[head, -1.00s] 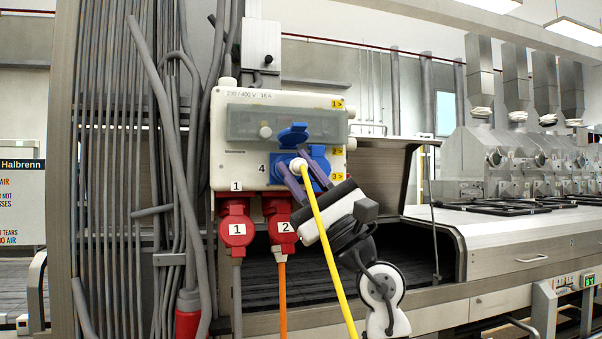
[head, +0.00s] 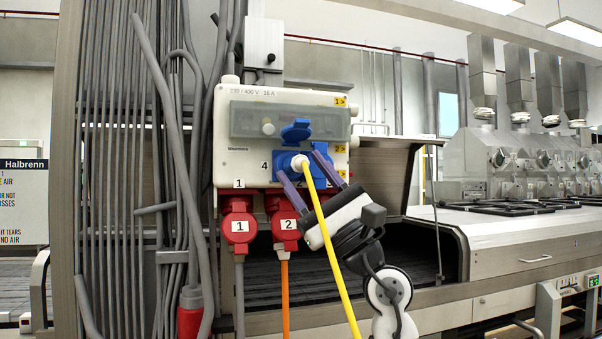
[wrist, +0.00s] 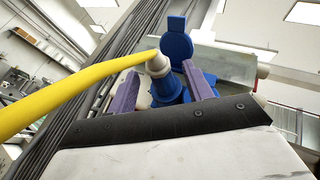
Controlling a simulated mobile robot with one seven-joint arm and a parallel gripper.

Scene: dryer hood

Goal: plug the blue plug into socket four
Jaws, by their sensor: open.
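The blue plug (wrist: 166,88) has a pale cable end and a yellow cable. In the head view its pale end (head: 299,163) shows in front of the blue socket four (head: 283,161), marked 4, on the white socket box (head: 222,140). The socket's blue lid (head: 296,130) stands raised, also in the wrist view (wrist: 176,42). The plug appears to be at the socket face; how deep it sits is hidden. My gripper (head: 298,161) is open, its purple fingers on either side of the plug with visible gaps in the wrist view (wrist: 160,70).
The yellow cable (head: 332,255) hangs across the front of my gripper. Grey conduits (head: 172,130) run at left; a metal hood (head: 385,165) stands right.

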